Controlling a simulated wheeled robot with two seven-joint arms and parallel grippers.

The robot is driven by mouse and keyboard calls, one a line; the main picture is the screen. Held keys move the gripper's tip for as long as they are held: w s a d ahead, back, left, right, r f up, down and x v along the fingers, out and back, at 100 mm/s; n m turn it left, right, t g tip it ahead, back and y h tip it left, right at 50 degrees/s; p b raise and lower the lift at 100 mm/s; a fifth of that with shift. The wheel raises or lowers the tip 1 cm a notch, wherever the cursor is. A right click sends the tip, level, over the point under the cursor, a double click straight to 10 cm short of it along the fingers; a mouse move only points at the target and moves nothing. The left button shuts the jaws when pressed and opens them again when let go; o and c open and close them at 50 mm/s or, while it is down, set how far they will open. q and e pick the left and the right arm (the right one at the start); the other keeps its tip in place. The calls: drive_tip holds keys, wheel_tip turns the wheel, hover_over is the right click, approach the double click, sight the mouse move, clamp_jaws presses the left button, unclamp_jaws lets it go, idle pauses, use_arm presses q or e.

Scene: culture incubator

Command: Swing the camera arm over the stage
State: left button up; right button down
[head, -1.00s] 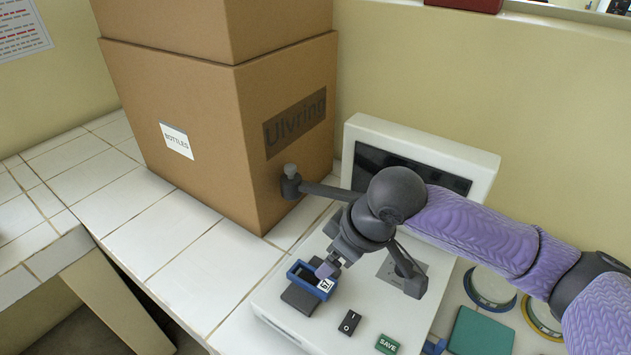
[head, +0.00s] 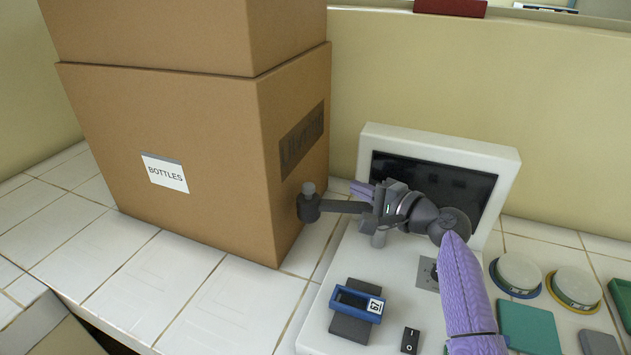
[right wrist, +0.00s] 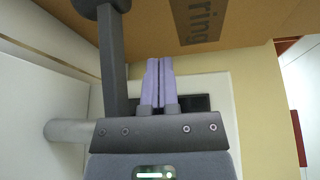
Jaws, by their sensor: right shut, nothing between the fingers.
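The camera arm (head: 343,206) is a dark grey bar with a round head (head: 309,204) at its left end, beside the cardboard box; it points left, away from over the stage. The dark stage (head: 349,328) carries a blue frame (head: 358,303) with a number label. My right gripper (head: 362,191) is shut and empty, its purple fingers just behind the bar near the screen. In the right wrist view, the closed fingers (right wrist: 157,82) lie right of the bar (right wrist: 115,65), with a narrow gap at their tips. Contact lower down is unclear. My left gripper is not in view.
The tall cardboard box (head: 180,120) stands close to the arm's head on the left. The screen (head: 440,185) is right behind my gripper. A power switch (head: 410,341), lidded dishes (head: 518,275) and a green pad (head: 527,328) lie to the right. Tiles at front left are clear.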

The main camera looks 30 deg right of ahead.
drive_tip(key=b+x, duration=0.3)
drive_tip(key=x, duration=0.6)
drive_tip(key=shift+w+a+f, duration=0.2)
drive_tip(key=shift+w, duration=0.1)
drive_tip(key=s+a+p, duration=0.1)
drive_tip(key=s+a+r+p, duration=0.1)
drive_tip(key=s, duration=0.1)
drive_tip(key=shift+a, duration=0.15)
drive_tip(key=shift+a, duration=0.1)
